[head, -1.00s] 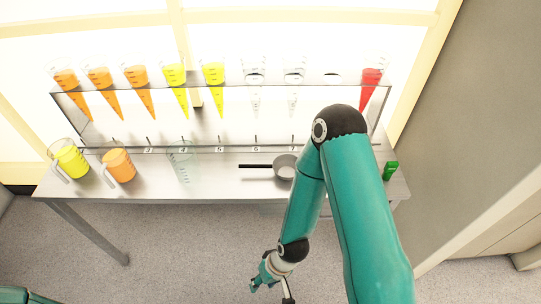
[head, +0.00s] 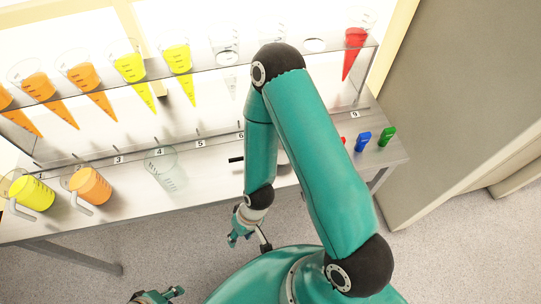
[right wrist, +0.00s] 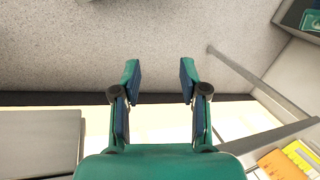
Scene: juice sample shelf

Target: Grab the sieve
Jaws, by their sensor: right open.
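The sieve is mostly hidden behind my right arm in the head view. Its dark handle (head: 236,159) sticks out to the left of the arm, and a grey bit of its bowl (head: 283,157) shows to the right. It lies on the metal table (head: 215,188). My right gripper (head: 248,238) is in front of the table edge, apart from the sieve. In the right wrist view this gripper (right wrist: 159,82) is open and empty, with floor beyond it. My left gripper (head: 158,296) shows at the bottom edge, too small to judge its jaws.
A yellow jug (head: 32,193), an orange jug (head: 90,186) and an empty clear beaker (head: 162,168) stand left of the sieve. Red, blue (head: 362,141) and green (head: 387,136) small items are at right. A rack (head: 205,69) of cones stands behind.

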